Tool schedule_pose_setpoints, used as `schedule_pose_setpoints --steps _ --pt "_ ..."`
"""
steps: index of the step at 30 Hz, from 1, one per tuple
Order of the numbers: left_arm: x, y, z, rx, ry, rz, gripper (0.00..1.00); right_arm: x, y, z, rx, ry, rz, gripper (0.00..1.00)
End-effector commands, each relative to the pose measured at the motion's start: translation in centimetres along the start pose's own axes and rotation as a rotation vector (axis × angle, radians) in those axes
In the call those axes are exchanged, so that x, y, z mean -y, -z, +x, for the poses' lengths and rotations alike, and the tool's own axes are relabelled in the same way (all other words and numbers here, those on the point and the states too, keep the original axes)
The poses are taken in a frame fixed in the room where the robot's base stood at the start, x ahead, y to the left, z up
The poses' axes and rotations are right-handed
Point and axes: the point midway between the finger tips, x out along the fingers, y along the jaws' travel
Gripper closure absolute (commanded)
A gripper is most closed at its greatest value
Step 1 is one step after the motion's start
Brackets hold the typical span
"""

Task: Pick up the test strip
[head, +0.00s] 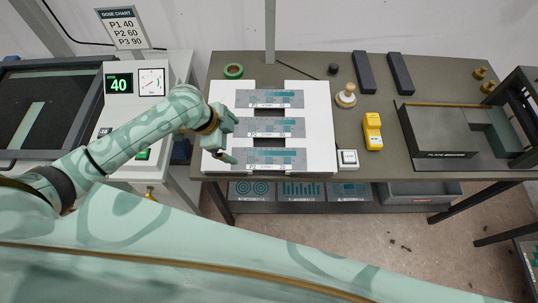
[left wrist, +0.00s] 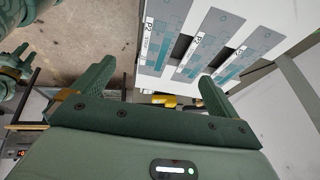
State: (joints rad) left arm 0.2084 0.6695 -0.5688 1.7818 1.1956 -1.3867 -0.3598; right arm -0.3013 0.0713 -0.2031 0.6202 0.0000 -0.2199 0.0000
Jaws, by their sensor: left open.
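A light green strip (head: 32,122) lies on the dark bed of the tray-like unit at the far left; I cannot tell for sure that it is the test strip. Three grey plates with teal patterns lie on a white rack: a back one (head: 268,98), a middle one (head: 280,127) and a front one (head: 275,158) whose label reads P2. My left gripper (head: 232,139) is open and empty over the rack's left side, beside the labelled plates. In the left wrist view, its open fingers (left wrist: 157,72) stand apart with the plates beyond them.
A panel showing 40 (head: 118,84) and a dial stands left of the table, under a dose chart (head: 124,28).

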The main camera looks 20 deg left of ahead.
Motion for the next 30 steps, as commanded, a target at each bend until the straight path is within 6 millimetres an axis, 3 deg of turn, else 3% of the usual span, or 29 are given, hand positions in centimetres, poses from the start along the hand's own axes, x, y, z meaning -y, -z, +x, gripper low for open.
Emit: schedule_pose_setpoints --steps 4,15,22,30 --pt "0.2 0.1 0.9 -0.006 -0.026 0.017 0.02 -0.5 -0.2 0.2 0.002 -0.006 -0.002 0.64" --pt "0.1 0.0 9.3 -0.006 -0.024 0.014 0.02 -0.7 -0.5 2.4 0.005 -0.010 -0.001 0.64" --pt "0.0 -0.1 11.2 -0.006 -0.024 0.015 0.02 -0.7 -0.6 2.8 0.005 -0.010 0.000 0.64" --pt "0.1 -0.6 15.4 -0.006 -0.023 0.014 0.02 -0.6 -0.8 4.1 0.007 -0.009 0.000 0.64"
